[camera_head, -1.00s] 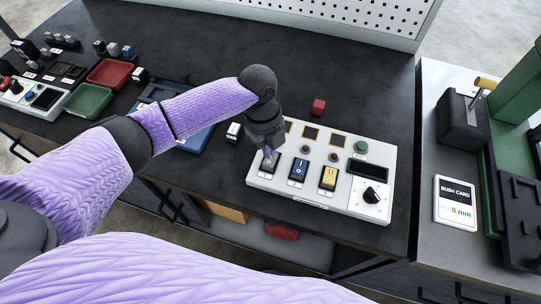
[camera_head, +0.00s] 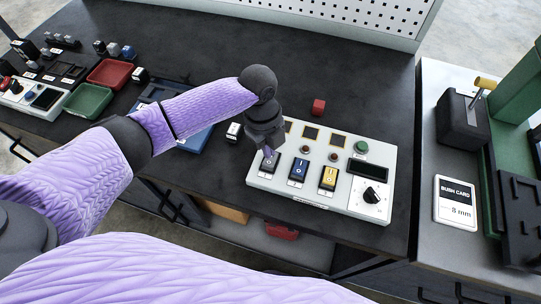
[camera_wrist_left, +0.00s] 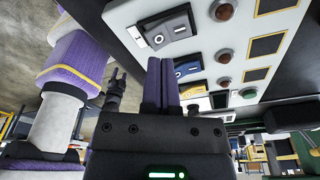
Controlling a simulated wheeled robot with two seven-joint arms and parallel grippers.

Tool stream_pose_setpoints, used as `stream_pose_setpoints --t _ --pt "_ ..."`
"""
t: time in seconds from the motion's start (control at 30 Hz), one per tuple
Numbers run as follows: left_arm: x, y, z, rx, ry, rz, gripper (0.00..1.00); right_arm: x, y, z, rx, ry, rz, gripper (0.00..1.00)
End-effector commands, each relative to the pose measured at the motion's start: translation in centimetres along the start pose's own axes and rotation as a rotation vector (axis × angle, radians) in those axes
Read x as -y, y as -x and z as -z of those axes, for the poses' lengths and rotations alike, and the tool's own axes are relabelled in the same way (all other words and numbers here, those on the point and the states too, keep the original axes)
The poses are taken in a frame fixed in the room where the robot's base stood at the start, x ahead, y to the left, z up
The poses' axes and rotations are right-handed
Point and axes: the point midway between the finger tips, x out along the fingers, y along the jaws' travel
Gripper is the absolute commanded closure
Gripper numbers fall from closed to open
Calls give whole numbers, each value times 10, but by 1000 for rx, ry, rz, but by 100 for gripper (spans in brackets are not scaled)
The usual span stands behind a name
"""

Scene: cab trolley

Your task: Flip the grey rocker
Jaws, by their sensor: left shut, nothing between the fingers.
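The grey rocker (camera_head: 269,164) is the leftmost of three rockers on the white control panel (camera_head: 340,205). It also shows in the left wrist view (camera_wrist_left: 167,28), at the top, with a dark face in a white plate. My left gripper (camera_head: 269,153) is shut and empty, pointing down at the grey rocker's far end. Its purple fingers (camera_wrist_left: 160,65) show side by side in the left wrist view. They partly cover the rocker in the head view, and I cannot tell whether they touch it.
A blue rocker (camera_head: 298,169) and a yellow rocker (camera_head: 328,177) stand close to the right of the grey one. A black knob (camera_head: 372,195), a display (camera_head: 367,171) and a green button (camera_head: 361,147) are further right. A red block (camera_head: 318,106) lies behind the panel.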

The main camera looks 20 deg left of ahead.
Motion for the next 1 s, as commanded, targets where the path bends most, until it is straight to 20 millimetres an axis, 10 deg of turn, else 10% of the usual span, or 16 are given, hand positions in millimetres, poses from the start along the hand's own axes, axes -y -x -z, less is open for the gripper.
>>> stream_pose_setpoints --t 1.0 --pt "0 -18 -3 0 0 0 100 0 -12 -2 3 0 0 47"
